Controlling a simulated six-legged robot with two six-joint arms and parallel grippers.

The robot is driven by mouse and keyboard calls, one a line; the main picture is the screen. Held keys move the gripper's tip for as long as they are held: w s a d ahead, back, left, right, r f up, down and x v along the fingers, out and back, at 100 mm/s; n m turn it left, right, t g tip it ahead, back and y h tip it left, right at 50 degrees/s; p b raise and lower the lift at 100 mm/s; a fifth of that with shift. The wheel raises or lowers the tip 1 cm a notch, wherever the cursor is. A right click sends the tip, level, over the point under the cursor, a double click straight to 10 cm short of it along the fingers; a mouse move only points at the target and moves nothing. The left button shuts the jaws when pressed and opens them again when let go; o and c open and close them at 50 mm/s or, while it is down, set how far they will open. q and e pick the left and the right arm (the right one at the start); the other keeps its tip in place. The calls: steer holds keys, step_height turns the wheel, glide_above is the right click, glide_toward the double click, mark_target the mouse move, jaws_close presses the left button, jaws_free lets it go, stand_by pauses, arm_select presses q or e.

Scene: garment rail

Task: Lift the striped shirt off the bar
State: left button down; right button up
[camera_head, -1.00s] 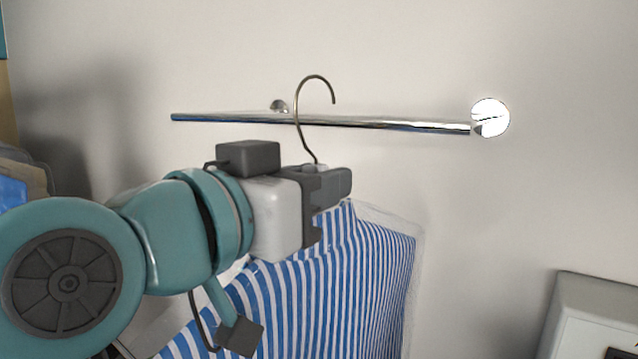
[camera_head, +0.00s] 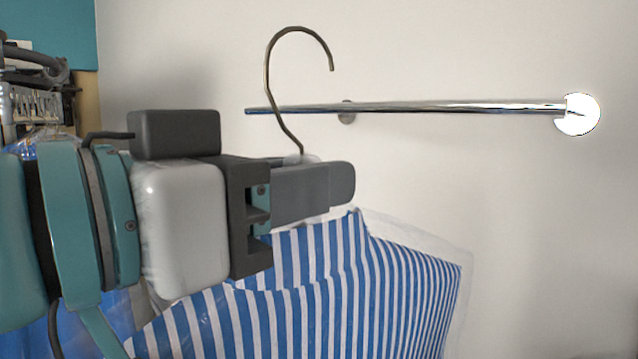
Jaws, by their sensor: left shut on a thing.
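The striped shirt (camera_head: 390,290), blue and white in a clear cover, hangs upright from a hanger whose brass hook (camera_head: 268,75) rises above it. My left gripper (camera_head: 325,188) is shut on the hanger's neck just above the collar. The chrome bar (camera_head: 450,107) runs from a round wall mount at the right to a free end at the left. The hook's top is well above the bar, and its shank crosses in front of the bar's left end. The shirt's lower part is out of frame. My right gripper is not in view.
The pale wall (camera_head: 520,220) is bare around the bar and to the right. A bright round mount (camera_head: 577,115) holds the bar's right end. At the far left are a teal panel (camera_head: 50,20) and some cluttered items, partly behind my arm.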

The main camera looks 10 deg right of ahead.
arm_select(q)
steer(key=shift+b+v, duration=0.55)
steer(key=shift+v, duration=3.55)
